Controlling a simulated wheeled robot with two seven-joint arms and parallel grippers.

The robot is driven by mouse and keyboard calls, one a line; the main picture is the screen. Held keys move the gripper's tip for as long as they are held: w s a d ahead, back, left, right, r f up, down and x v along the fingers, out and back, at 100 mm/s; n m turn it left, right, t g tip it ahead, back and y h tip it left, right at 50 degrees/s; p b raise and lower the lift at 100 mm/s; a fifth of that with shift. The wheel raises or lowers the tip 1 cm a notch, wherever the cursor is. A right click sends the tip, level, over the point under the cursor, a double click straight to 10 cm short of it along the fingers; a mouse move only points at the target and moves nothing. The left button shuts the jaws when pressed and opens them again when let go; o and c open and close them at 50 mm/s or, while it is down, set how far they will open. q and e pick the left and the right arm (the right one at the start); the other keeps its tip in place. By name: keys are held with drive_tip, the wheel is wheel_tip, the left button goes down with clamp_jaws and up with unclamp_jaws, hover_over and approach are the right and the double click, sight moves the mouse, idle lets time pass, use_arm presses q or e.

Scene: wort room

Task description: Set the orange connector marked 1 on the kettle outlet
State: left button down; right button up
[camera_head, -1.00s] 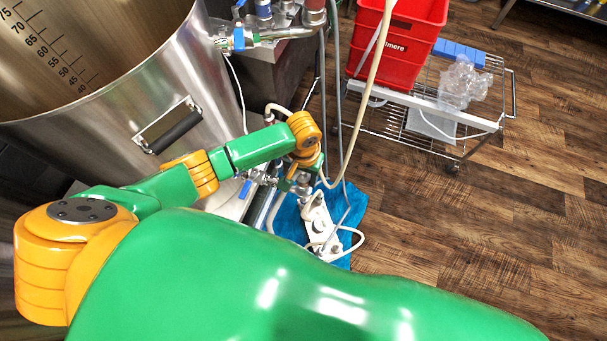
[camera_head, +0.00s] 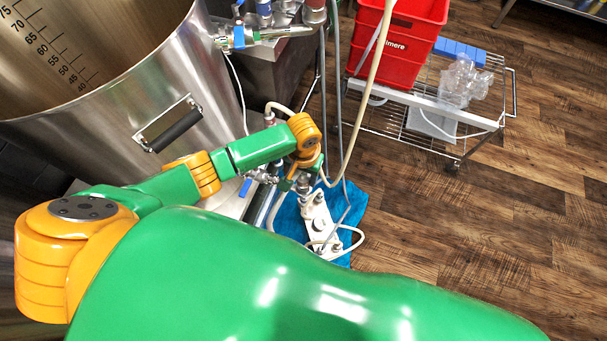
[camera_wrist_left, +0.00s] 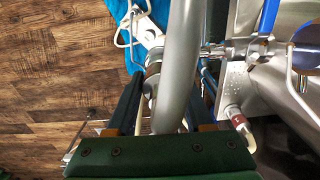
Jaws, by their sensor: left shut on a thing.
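My left gripper (camera_head: 303,185) reaches down beside the steel kettle (camera_head: 90,115), over the white pump plate (camera_head: 320,222). In the left wrist view its fingers (camera_wrist_left: 165,88) stand apart around a fitting at the end of a pale hose (camera_wrist_left: 180,60). The hose and fingers hide most of that fitting; I see a little metal and orange, but cannot read a mark. The low kettle outlet piping with a valve (camera_wrist_left: 236,50) is to the right of the fingers in that view, apart from them. In the head view its blue handle (camera_head: 245,188) shows left of the gripper. My right gripper is not in view.
A white hose with a red-banded fitting (camera_head: 269,118) stands close to my left wrist. Hoses hang at its right. A blue cloth (camera_head: 290,218) lies under the pump plate. A wire cart (camera_head: 400,125) with a red crate (camera_head: 400,40) stands at upper right. The floor at right is clear.

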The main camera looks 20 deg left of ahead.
use_arm(q)
drive_tip(key=shift+f+b, duration=0.6)
drive_tip(key=shift+f, duration=0.3)
drive_tip(key=shift+c, duration=1)
unclamp_jaws()
